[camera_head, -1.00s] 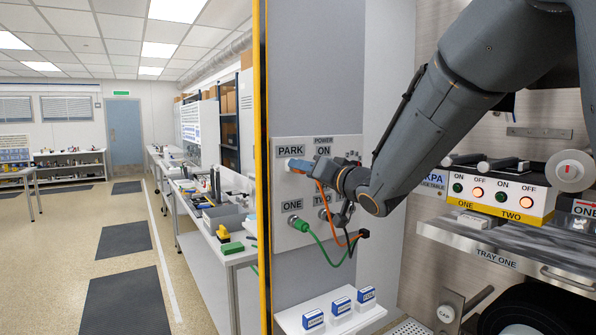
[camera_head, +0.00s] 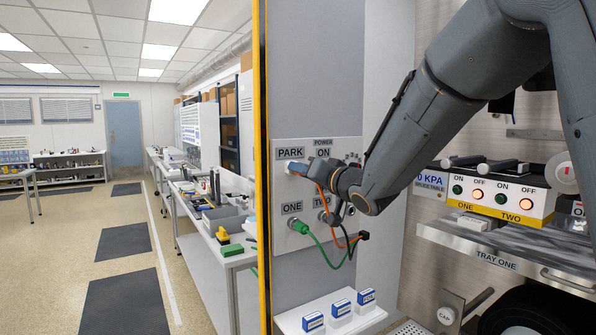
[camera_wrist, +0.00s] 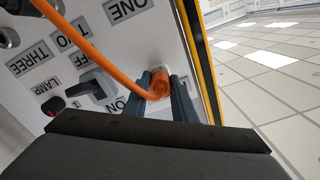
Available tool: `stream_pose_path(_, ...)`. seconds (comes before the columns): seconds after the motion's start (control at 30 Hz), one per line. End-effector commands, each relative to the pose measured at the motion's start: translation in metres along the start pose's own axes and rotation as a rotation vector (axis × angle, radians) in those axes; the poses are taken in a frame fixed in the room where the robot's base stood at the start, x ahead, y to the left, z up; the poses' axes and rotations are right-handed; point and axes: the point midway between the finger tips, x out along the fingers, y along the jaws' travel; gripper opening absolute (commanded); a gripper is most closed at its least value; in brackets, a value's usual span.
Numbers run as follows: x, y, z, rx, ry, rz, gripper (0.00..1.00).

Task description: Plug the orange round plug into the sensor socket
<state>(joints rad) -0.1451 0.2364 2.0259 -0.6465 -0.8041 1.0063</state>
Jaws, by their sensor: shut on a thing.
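The orange round plug (camera_wrist: 158,84) sits at the white-collared PARK socket (camera_head: 287,165) on the panel. My gripper (camera_wrist: 162,94) is shut on it, one blue-grey finger on each side. In the head view my gripper (camera_head: 303,166) reaches the panel just below the PARK label, and its fingers hide the plug. The orange cable (camera_wrist: 90,45) runs from the plug across the panel, and down to a black block in the head view. I cannot read a sensor label; sockets marked ONE, TWO and THREE show, and TWO is partly hidden by my wrist.
A green plug (camera_head: 300,226) with a green cable is in socket ONE. A black cable hangs beside it. A black switch knob (camera_wrist: 100,85) stands out near the POWER ON label. A white shelf (camera_head: 335,316) with blue-and-white blocks is below; a yellow edge (camera_head: 264,200) bounds the panel's left.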

Motion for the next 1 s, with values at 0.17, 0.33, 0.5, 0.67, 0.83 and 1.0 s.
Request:
stream_pose_path(0.17,-0.001,-0.001,0.0,0.0,0.0,-0.001,0.0)
stream_pose_path(0.33,-0.003,-0.001,0.0,0.0,0.0,-0.001,0.0)
stream_pose_path(0.5,-0.006,-0.001,-0.001,-0.001,0.0,-0.001,0.0)
stream_pose_path(0.67,-0.008,-0.001,-0.001,-0.001,0.001,-0.001,0.0)
stream_pose_path(0.83,-0.01,-0.001,0.0,-0.001,0.0,-0.001,0.0)
stream_pose_path(1.0,-0.012,0.0,0.0,0.0,0.0,-0.001,0.0)
